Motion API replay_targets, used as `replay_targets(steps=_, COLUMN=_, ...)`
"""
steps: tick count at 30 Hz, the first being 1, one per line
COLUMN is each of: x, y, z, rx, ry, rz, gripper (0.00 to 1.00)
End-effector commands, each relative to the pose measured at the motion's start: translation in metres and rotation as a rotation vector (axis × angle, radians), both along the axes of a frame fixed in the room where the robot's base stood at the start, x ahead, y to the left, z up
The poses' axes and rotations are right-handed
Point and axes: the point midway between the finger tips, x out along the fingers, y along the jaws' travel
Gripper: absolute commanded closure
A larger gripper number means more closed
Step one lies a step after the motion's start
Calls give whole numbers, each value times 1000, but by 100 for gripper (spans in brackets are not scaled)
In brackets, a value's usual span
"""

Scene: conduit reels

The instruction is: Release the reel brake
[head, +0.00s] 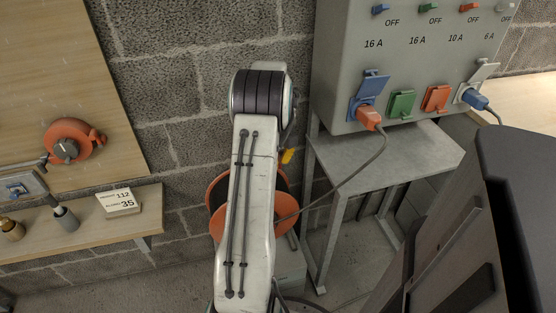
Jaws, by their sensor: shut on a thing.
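An orange reel (216,192) stands low behind my white arm, and its middle is hidden by the arm. A grey cable runs from it up to an orange plug (369,119) in a blue socket. A small yellow piece (287,157) shows just right of my arm above the reel; I cannot tell whether it is a brake part. No brake can be made out for certain. My gripper is not visible; the arm's raised joint and link block the view behind them.
A grey socket cabinet (345,62) stands on a metal table (420,150) at right. At left, an orange hand reel (75,137) is on a wooden board above a shelf (90,238). A large dark shape (515,170) fills the lower right.

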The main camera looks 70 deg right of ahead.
Motion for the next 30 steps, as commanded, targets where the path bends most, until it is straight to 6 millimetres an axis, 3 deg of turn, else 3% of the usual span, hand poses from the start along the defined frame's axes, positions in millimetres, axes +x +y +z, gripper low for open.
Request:
replay_targets(steps=2, x=0, y=1, z=-1, rx=3, ry=1, rz=1, gripper=100)
replay_targets(steps=3, x=0, y=1, z=-1, rx=3, ry=1, rz=1, gripper=83)
replay_targets(steps=12, x=0, y=0, z=0, rx=-2, ry=-1, rz=2, gripper=58)
replay_targets(steps=23, x=2, y=-3, z=2, rx=-11, ry=-3, rz=4, gripper=58)
replay_targets(steps=30, x=2, y=-4, z=22, rx=-16, ry=-4, rz=4, gripper=58)
